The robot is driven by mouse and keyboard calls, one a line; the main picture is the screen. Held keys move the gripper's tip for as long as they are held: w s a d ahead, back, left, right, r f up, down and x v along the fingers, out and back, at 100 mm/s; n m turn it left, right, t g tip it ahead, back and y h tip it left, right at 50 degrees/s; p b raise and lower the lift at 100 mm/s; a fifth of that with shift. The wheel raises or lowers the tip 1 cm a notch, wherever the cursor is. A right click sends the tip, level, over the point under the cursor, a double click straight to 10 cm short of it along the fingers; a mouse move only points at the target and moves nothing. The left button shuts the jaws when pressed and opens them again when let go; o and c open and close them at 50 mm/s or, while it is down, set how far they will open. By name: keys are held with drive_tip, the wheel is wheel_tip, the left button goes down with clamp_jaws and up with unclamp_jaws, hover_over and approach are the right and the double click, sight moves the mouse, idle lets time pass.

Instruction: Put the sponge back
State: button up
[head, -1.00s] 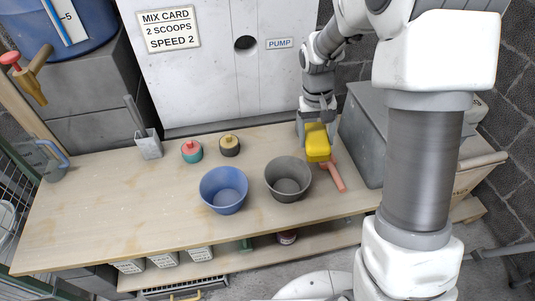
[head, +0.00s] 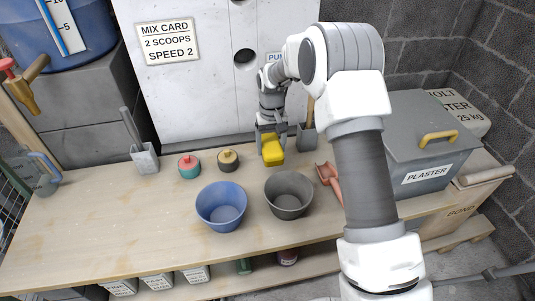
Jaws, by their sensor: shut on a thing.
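The yellow sponge (head: 272,150) is held in my gripper (head: 268,134) in the head view. My gripper is shut on it and holds it over the back of the workbench, behind the dark grey bucket (head: 289,194). The black-bodied jar with a yellowish lid (head: 228,160) stands just left of the sponge. The sponge's upper part is hidden by the gripper. I cannot tell how high above the bench it is.
A blue bucket (head: 221,205), a teal jar with a red lid (head: 189,166) and a grey holder (head: 144,158) stand to the left. A red scoop (head: 328,173) and the grey plaster bin (head: 428,150) are on the right. The bench's (head: 110,215) front left is clear.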

sight(268, 133)
drive_tip(key=w+f, duration=0.2)
drive_tip(key=w, duration=0.1)
drive_tip(key=w+a+f+b, duration=0.1)
drive_tip(key=w, duration=0.1)
drive_tip(key=shift+f, duration=0.1)
drive_tip(key=shift+f+b, duration=0.8)
drive_tip(key=shift+f, duration=1.15)
drive_tip(key=shift+f, duration=0.1)
drive_tip(key=o, duration=1.5)
drive_tip(key=shift+f, duration=0.1)
drive_tip(key=shift+o, duration=0.2)
wheel_tip(268, 133, up, 13)
drive_tip(key=p, duration=0.3)
drive_tip(key=shift+f, duration=0.2)
drive_tip(key=s+d+r+t, duration=0.1)
drive_tip(key=s+d+r, duration=0.3)
drive_tip(key=s+r, duration=0.45)
drive_tip(key=s+d+r+t, duration=0.25)
drive_tip(key=s+r, duration=0.35)
drive_tip(key=r, duration=0.6)
drive_tip(key=s+d+m+t, duration=0.1)
drive_tip(key=s+d, duration=0.2)
drive_tip(key=s, duration=0.9)
drive_tip(key=s+d+m+t, duration=0.1)
drive_tip(key=s+d, duration=0.2)
drive_tip(key=s, duration=0.9)
drive_tip(key=shift+d, duration=0.15)
